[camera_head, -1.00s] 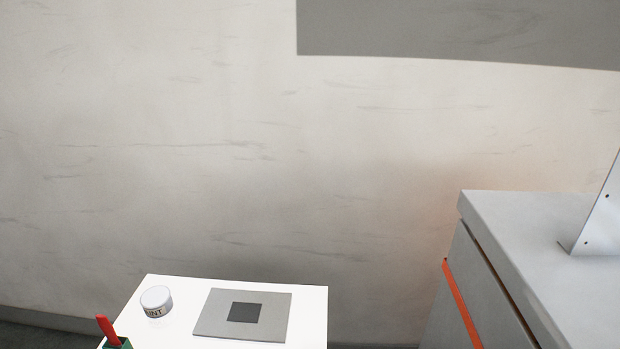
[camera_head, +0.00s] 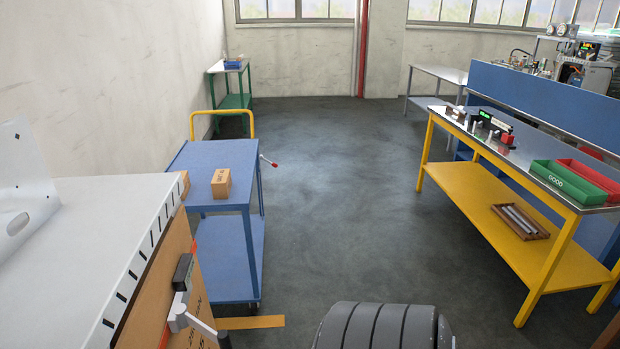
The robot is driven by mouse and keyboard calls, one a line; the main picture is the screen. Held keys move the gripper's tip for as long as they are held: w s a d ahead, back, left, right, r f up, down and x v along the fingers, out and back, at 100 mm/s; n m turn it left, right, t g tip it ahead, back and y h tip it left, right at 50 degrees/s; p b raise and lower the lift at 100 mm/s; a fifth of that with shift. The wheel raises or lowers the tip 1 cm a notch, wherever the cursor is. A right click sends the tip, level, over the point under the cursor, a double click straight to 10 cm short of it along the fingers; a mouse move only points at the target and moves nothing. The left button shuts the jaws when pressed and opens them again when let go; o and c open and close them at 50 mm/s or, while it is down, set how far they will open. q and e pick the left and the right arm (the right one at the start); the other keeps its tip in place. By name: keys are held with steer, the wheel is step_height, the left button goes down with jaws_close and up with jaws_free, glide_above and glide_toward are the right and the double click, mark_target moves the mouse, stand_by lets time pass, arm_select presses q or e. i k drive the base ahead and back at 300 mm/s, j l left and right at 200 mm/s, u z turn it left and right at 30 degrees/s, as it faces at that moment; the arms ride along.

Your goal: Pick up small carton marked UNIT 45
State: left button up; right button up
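A small brown carton (camera_head: 221,184) stands on the top of a blue cart (camera_head: 213,158) at centre left. It has dark print on its face, too small to read, so I cannot tell whether it says UNIT 45. Another brown carton piece (camera_head: 184,183) shows at the cart's left side, partly hidden by the grey cabinet. Neither of my grippers is in view.
A yellow workbench (camera_head: 540,215) with green and red bins stands at right. A green table (camera_head: 232,98) stands at the back. Dark floor (camera_head: 340,200) is clear between. A ribbed dark cylinder (camera_head: 385,326) shows at bottom.

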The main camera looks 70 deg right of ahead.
mark_target(222, 183)
steer(key=z, duration=1.7)
steer(key=i+l+u, duration=0.25)
steer(key=i+l, duration=0.5)
steer(key=i+l+u, duration=0.25)
steer(key=i+l, duration=0.5)
steer(key=l, duration=0.1)
